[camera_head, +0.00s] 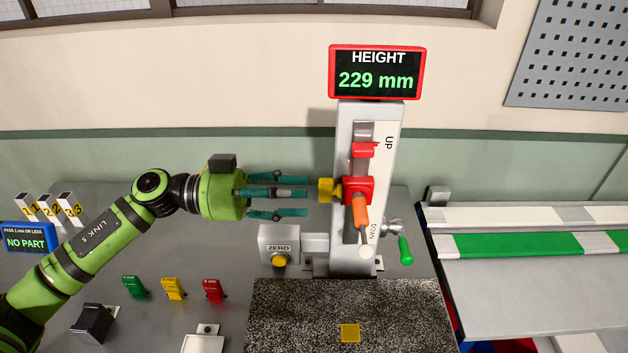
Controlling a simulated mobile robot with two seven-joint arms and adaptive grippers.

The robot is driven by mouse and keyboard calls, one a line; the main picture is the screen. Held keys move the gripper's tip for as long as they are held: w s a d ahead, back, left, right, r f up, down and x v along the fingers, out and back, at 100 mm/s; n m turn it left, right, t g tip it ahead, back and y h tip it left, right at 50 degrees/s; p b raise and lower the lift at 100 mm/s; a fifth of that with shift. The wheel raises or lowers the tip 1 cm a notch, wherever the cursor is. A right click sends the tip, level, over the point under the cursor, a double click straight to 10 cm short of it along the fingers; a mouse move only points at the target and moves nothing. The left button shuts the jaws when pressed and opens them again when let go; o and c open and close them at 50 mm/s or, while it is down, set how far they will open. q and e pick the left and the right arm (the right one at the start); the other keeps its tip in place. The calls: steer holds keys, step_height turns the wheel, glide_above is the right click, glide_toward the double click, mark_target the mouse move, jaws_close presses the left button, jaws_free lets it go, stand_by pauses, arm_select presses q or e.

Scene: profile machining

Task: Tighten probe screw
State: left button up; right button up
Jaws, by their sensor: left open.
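The height gauge column (393,130) stands upright behind a dark speckled plate (290,315). A red carriage (355,187) on the column carries a yellow knob (327,190) on its left side, which looks like the probe screw. My right gripper is not in view.
A display (377,72) reads HEIGHT 229 mm. A ZERO box (279,242) with a yellow button sits below my gripper. A green-handled crank (404,250) is right of the column. A yellow square (350,333) lies on the plate. A blue sign (25,240) reads NO PART.

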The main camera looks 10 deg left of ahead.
mark_target(330, 191)
arm_select(q)
steer(key=d, duration=0.1)
steer(key=w+d+p, duration=0.1)
steer(key=d, duration=0.1)
steer(key=shift+d+f, duration=0.1)
steer(key=shift+d, duration=0.1)
jaws_close()
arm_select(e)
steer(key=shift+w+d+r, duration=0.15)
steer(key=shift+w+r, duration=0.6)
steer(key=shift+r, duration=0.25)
